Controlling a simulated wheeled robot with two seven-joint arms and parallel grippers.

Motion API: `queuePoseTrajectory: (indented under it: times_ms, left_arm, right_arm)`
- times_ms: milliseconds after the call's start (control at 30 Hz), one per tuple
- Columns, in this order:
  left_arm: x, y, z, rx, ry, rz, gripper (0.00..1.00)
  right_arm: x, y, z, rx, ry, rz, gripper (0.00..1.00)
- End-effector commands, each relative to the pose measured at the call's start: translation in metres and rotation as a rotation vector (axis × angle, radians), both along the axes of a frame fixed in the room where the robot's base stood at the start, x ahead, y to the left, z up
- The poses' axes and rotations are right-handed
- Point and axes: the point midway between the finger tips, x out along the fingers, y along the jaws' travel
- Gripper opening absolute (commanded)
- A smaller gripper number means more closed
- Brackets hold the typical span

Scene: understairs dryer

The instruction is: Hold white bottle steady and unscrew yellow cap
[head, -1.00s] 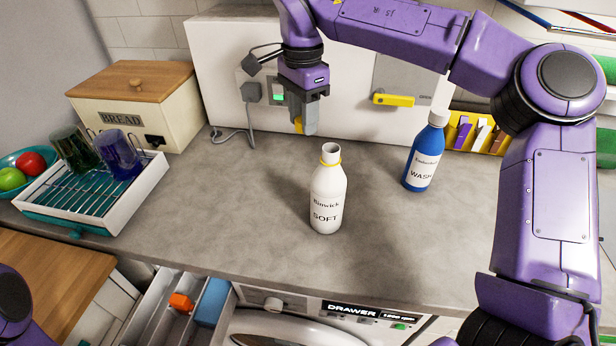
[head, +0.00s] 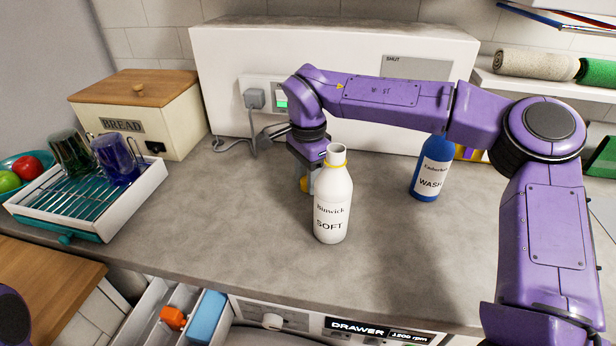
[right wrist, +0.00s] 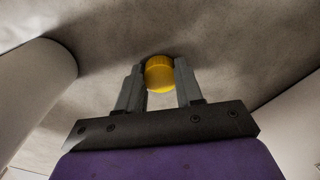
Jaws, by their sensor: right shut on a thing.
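The white bottle (head: 331,208), labelled SOFT, stands upright on the counter with an open, capless neck and a thin yellow ring below it. My right gripper (head: 309,183) is low over the counter, just behind and left of the bottle, partly hidden by it. It is shut on the yellow cap (head: 303,184). In the right wrist view the cap (right wrist: 159,75) sits between the fingertips, close to the counter; I cannot tell if it touches. A white rounded shape at left there looks like the bottle (right wrist: 35,85). My left gripper is out of view.
A blue WASH bottle (head: 430,172) stands to the right, its top hidden by my right arm. A dish rack (head: 128,205) and bread bin (head: 175,115) are at left. An open drawer (head: 150,300) is below the counter's front edge.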

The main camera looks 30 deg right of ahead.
Motion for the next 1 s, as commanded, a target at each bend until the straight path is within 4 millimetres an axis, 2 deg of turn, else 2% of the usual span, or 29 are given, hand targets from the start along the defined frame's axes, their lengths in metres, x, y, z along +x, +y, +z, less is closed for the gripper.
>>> queuePoseTrajectory:
  times_ms: [133,167,200,233,567,667,900,1000]
  left_arm:
    - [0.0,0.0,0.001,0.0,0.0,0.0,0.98]
    - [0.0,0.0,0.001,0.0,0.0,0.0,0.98]
    - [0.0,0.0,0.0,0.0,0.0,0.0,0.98]
    - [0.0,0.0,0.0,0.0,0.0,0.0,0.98]
    - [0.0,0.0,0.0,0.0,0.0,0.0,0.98]
    - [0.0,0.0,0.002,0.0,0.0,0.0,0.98]
    - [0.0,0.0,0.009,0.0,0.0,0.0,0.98]
    - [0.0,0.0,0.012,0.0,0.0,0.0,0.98]
  right_arm:
    - [0.0,0.0,-0.003,0.0,0.001,0.0,0.0]
    - [0.0,0.0,-0.003,0.0,0.0,0.0,0.42]
    - [0.0,0.0,-0.003,0.0,0.0,0.0,0.55]
    - [0.0,0.0,-0.003,0.0,0.0,0.0,0.61]
    - [0.0,0.0,0.0,-0.001,-0.001,0.0,0.61]
    - [0.001,0.0,0.016,-0.001,-0.004,-0.001,0.61]
    - [0.001,0.0,0.079,0.0,-0.005,-0.001,0.61]
    - [0.0,0.0,0.101,-0.001,-0.002,-0.001,0.61]
